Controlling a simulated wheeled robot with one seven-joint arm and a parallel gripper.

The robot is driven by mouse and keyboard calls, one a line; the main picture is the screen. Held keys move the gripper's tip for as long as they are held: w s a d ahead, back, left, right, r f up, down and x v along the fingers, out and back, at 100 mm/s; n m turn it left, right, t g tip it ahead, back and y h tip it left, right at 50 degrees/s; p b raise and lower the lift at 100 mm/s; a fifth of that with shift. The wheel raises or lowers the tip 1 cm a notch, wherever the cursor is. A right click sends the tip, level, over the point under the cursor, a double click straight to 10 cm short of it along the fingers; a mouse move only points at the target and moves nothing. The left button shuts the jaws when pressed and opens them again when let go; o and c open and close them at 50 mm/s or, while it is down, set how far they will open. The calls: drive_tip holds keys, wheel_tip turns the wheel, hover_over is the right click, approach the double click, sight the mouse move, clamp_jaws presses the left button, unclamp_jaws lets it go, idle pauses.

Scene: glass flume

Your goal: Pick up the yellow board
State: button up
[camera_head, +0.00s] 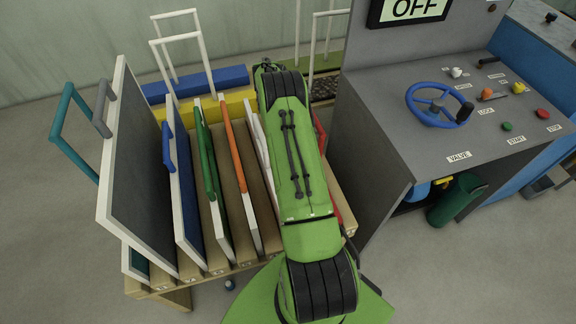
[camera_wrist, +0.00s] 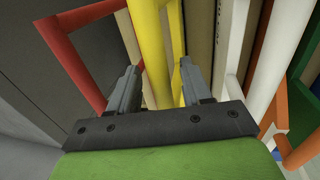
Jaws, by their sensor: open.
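The yellow board's bright yellow handle and edge (camera_wrist: 150,45) show in the wrist view, rising between and ahead of my fingers. My gripper (camera_wrist: 158,68) is open, with one finger on each side of the yellow bar. A gap shows at the fingers, and I cannot tell whether either one touches it. In the head view my green arm covers this part of the rack, so the yellow board and my gripper are hidden there.
A red handle (camera_wrist: 72,62) stands close left of my gripper, and a white one (camera_wrist: 234,45) close right. Boards with green (camera_head: 207,160), orange (camera_head: 235,150) and blue (camera_head: 183,190) parts fill the rack's left. A grey control console (camera_head: 365,150) stands right of the rack.

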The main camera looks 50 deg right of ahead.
drive_tip(key=shift+f, duration=0.15)
clamp_jaws()
idle(1.3)
